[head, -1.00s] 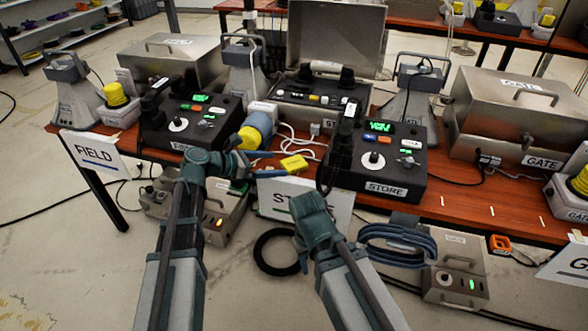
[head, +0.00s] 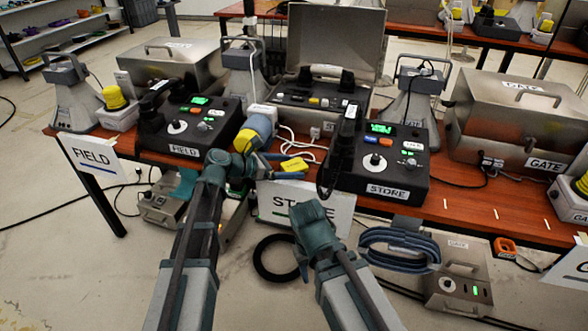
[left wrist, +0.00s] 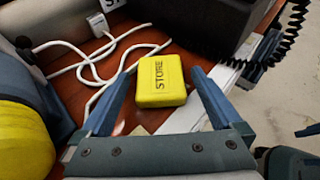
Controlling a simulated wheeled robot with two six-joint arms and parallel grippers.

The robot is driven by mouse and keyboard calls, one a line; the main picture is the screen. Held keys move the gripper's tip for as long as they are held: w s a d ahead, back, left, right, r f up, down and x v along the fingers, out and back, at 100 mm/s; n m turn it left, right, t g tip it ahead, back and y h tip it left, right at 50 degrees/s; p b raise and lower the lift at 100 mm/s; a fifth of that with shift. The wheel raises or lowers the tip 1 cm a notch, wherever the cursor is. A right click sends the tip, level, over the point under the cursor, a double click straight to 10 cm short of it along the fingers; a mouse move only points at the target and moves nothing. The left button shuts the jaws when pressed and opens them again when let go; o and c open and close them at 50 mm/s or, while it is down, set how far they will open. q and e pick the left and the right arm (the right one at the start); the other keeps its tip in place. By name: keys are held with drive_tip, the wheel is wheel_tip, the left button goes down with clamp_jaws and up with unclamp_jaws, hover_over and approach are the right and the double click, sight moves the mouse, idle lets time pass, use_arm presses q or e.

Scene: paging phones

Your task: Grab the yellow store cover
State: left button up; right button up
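The yellow store cover (head: 294,165) is a small yellow block near the front edge of the table, left of the STORE phone unit (head: 380,160). In the left wrist view the cover (left wrist: 161,80), marked STORE, lies on the wood just beyond and between my fingertips. My left gripper (head: 272,166) is open, with its fingers pointing at the cover; in the left wrist view the open fingers (left wrist: 156,88) flank its near part with gaps on both sides. My right arm (head: 318,222) is low in front of the table; its fingers are hidden.
A blue and yellow rounded object (head: 255,133) stands close left of my left gripper. White cables (head: 298,143) lie behind the cover. The FIELD unit (head: 190,125) is to the left. A STORE sign (head: 335,215) hangs at the table's front edge.

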use_arm(q)
drive_tip(key=c, duration=1.4)
drive_tip(key=shift+r, duration=0.1)
use_arm(e)
drive_tip(key=shift+r, duration=0.1)
